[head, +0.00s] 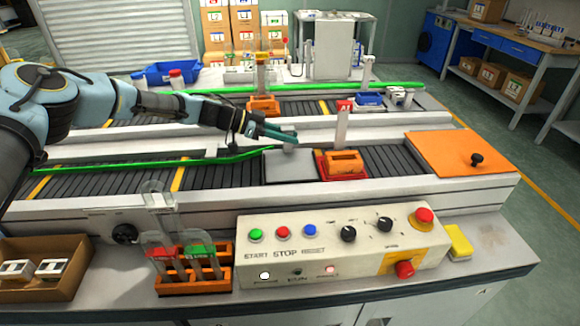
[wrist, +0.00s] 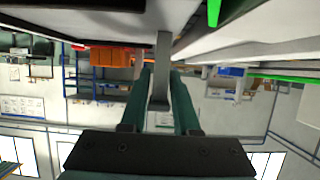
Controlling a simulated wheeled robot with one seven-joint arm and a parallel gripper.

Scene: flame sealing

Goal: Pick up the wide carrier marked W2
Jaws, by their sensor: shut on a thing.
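My gripper (head: 281,135) is over the front conveyor, its fingers reaching right and shut on a small grey upright piece (head: 290,146). In the wrist view this grey post (wrist: 161,60) stands between the two dark green fingers of my gripper (wrist: 161,85). A flat grey block (head: 290,168) lies directly below on the front belt; the post appears to belong to it, but I cannot tell whether they are joined. I can read no W2 mark in either view. An orange carrier (head: 343,162) on a red base stands just right of the grey block.
A clear upright plate (head: 342,128) rises behind the orange carrier. An orange cover (head: 458,152) with a black knob closes the belt's right end. A green rail (head: 160,163) runs along the front belt. The control panel (head: 342,246) and a tube rack (head: 192,277) stand in front.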

